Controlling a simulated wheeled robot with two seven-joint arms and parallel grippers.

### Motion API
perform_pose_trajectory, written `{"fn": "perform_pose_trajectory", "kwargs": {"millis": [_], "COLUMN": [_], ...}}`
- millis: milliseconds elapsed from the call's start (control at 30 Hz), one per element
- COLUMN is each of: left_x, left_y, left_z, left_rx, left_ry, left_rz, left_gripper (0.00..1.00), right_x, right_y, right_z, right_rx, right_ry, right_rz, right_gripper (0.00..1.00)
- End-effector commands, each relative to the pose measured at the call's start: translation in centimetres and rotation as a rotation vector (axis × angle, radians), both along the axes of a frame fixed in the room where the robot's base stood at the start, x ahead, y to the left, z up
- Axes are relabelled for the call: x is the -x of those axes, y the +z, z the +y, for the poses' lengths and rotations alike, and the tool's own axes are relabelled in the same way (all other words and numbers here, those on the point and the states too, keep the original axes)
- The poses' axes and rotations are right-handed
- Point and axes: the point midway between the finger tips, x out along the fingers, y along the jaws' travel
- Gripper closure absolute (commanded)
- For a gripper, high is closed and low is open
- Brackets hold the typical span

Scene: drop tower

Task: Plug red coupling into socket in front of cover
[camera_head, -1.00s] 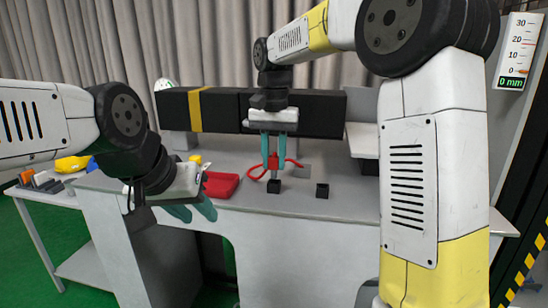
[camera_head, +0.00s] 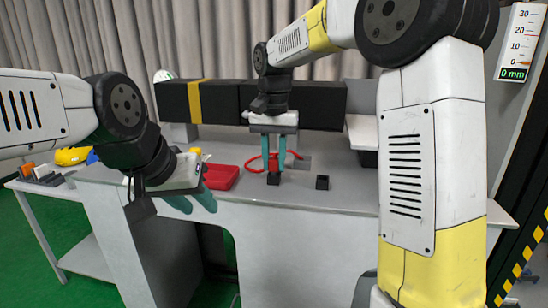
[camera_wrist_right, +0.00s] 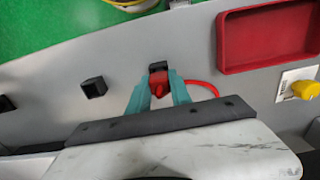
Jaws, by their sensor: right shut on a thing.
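My right gripper (camera_head: 273,165) is shut on the red coupling (camera_wrist_right: 158,84), fingers pointing down. The coupling carries a red hose that loops beside it. Right under it is a small black socket (camera_head: 273,179), also in the right wrist view (camera_wrist_right: 158,66). The coupling's lower end meets or nearly meets the socket; I cannot tell how deep it sits. A second, empty black socket (camera_head: 322,182) stands to the right. A long black box with a yellow band (camera_head: 310,103), possibly the cover, is behind them. My left gripper (camera_head: 193,203) is open and empty before the bench's front edge.
A red tray (camera_head: 220,177) lies on the grey bench (camera_head: 350,200) left of the sockets. A yellow knob (camera_wrist_right: 305,89) stands beside the tray. A side table (camera_head: 45,190) with tools is at far left. A gauge (camera_head: 516,45) hangs at upper right.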

Motion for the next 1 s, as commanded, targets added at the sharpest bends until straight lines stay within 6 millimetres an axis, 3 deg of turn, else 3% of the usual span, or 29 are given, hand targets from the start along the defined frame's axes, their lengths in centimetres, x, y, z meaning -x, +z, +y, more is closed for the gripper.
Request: {"fn": "perform_pose_trajectory", "kwargs": {"millis": [733,767,800,867,1000], "left_x": [0.0,0.0,0.0,0.0,0.0], "left_y": [0.0,0.0,0.0,0.0,0.0], "left_z": [0.0,0.0,0.0,0.0,0.0], "left_rx": [0.0,0.0,0.0,0.0,0.0], "left_ry": [0.0,0.0,0.0,0.0,0.0], "left_rz": [0.0,0.0,0.0,0.0,0.0], "left_gripper": [0.64,0.64,0.64,0.64,0.64], "right_x": [0.0,0.0,-0.01,0.0,0.0], "right_y": [-0.61,-0.58,-0.57,-0.57,-0.56], "right_z": [0.0,0.0,0.0,0.01,0.01], "right_rx": [0.0,0.0,0.0,0.0,0.0], "right_ry": [0.0,0.0,0.0,0.0,0.0], "right_rz": [0.0,0.0,0.0,0.0,0.0], "right_gripper": [0.97,0.69,0.61,0.49,0.49]}}
